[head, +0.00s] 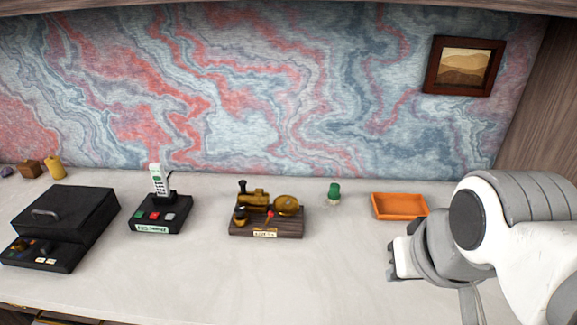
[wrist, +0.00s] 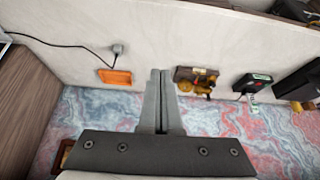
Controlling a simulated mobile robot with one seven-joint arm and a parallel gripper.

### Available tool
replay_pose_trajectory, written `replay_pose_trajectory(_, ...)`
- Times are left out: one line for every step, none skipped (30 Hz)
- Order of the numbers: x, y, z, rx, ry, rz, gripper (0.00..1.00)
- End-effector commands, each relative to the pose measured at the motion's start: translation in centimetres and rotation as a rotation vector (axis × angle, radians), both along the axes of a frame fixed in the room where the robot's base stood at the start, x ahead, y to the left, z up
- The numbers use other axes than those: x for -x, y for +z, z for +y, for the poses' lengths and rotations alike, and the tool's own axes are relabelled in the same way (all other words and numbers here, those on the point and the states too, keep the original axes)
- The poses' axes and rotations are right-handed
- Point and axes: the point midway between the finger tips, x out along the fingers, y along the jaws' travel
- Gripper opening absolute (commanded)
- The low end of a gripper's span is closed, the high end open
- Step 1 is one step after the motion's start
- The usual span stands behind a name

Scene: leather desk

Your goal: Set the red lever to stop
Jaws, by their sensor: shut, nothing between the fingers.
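The red lever (head: 269,216) is a small red-tipped handle on a brass steam-engine model (head: 254,200) mounted on a dark wooden base (head: 266,228). A pale label (head: 265,233) is on the front of the base, too small to read. The model stands mid-desk in the head view and shows upside down in the wrist view (wrist: 197,78), where I cannot make out the lever clearly. My gripper (head: 391,261) is to the right of the model and nearer the front, apart from it. In the wrist view its fingers (wrist: 158,72) are shut together and empty.
A phone on a black button base (head: 160,227) and a black box (head: 66,218) stand left. The desk front is clear.

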Motion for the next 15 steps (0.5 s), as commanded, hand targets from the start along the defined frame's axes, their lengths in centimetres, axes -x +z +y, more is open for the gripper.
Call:
replay_pose_trajectory(0.0, 0.0, 0.0, 0.000, 0.000, 0.000, 0.00)
replay_pose_trajectory(-0.1, 0.0, 0.0, 0.002, 0.001, -0.001, 0.00)
replay_pose_trajectory(-0.3, -0.1, -0.1, 0.009, 0.006, -0.004, 0.00)
replay_pose_trajectory(-0.6, -0.2, -0.2, 0.017, 0.011, -0.009, 0.00)
replay_pose_trajectory(-1.0, -0.3, -0.4, 0.029, 0.020, -0.016, 0.00)
replay_pose_trajectory(-1.8, -0.5, -0.7, 0.053, 0.035, -0.027, 0.00)
replay_pose_trajectory(-2.6, -0.7, -1.0, 0.076, 0.052, -0.039, 0.00)
replay_pose_trajectory(-3.5, -1.0, -1.3, 0.103, 0.073, -0.052, 0.00)
replay_pose_trajectory(-5.0, -1.3, -1.7, 0.146, 0.107, -0.074, 0.00)
replay_pose_trajectory(-6.2, -1.6, -2.1, 0.183, 0.137, -0.092, 0.00)
replay_pose_trajectory(-7.5, -1.9, -2.5, 0.223, 0.170, -0.111, 0.00)
replay_pose_trajectory(-9.3, -2.3, -3.0, 0.280, 0.221, -0.138, 0.00)
replay_pose_trajectory(-10.8, -2.7, -3.2, 0.323, 0.263, -0.159, 0.00)
replay_pose_trajectory(-12.2, -3.0, -3.5, 0.365, 0.305, -0.179, 0.00)
replay_pose_trajectory(-14.0, -3.5, -3.8, 0.421, 0.362, -0.206, 0.00)
